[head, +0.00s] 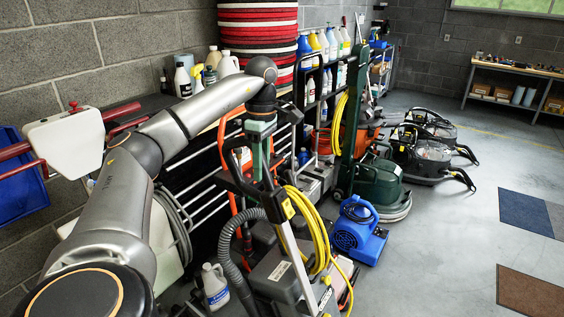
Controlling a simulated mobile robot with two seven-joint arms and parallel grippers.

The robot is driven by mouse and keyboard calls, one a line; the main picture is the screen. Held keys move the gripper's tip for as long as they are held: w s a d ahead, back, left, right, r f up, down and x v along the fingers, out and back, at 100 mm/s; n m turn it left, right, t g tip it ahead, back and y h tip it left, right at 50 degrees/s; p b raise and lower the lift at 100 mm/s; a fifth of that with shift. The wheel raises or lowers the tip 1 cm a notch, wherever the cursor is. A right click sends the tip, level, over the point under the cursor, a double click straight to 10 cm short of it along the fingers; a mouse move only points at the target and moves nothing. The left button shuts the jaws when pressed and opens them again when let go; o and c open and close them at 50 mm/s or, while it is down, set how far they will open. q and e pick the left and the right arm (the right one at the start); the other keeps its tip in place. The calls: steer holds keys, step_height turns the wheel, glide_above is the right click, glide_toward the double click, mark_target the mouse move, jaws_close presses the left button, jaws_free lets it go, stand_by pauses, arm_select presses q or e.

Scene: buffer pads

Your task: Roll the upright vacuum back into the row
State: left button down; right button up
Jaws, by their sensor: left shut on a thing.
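The upright vacuum (275,275) stands at the lower middle of the head view, with a dark grey body, a ribbed grey hose, a coiled yellow cord and a tall handle. My left arm reaches in from the left, and its gripper (262,127) is at the top of that handle, shut on it. The fingertips are small and partly lost against the dark handle. The vacuum's lower front runs out of the bottom of the picture. My right gripper is out of view.
A row of machines stands along the wall: a green floor machine (382,185), black-and-grey machines (425,150) and a blue blower (358,230) close right of the vacuum. A white jug (215,287) stands on the floor left of it. Open grey floor (440,260) lies to the right.

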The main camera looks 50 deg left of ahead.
mark_target(243, 146)
arm_select(q)
steer(key=shift+s+a+r, duration=0.1)
steer(key=shift+s+a, duration=0.15)
steer(key=shift+a, duration=0.65)
steer(key=shift+s+a, duration=0.3)
steer(key=shift+a, duration=0.65)
steer(key=shift+s+a+r, duration=0.1)
steer(key=shift+s+a, duration=0.15)
steer(key=shift+a, duration=0.65)
steer(key=c, duration=0.6)
jaws_free()
steer(key=shift+f, duration=0.15)
steer(key=shift+d, duration=0.1)
steer(key=shift+w+r, duration=0.2)
steer(key=shift+r, duration=1.55)
steer(key=shift+w+a+r, duration=0.1)
steer(key=shift+r, duration=2.15)
steer(key=shift+w+a+r, duration=0.1)
steer(key=shift+r, duration=2.15)
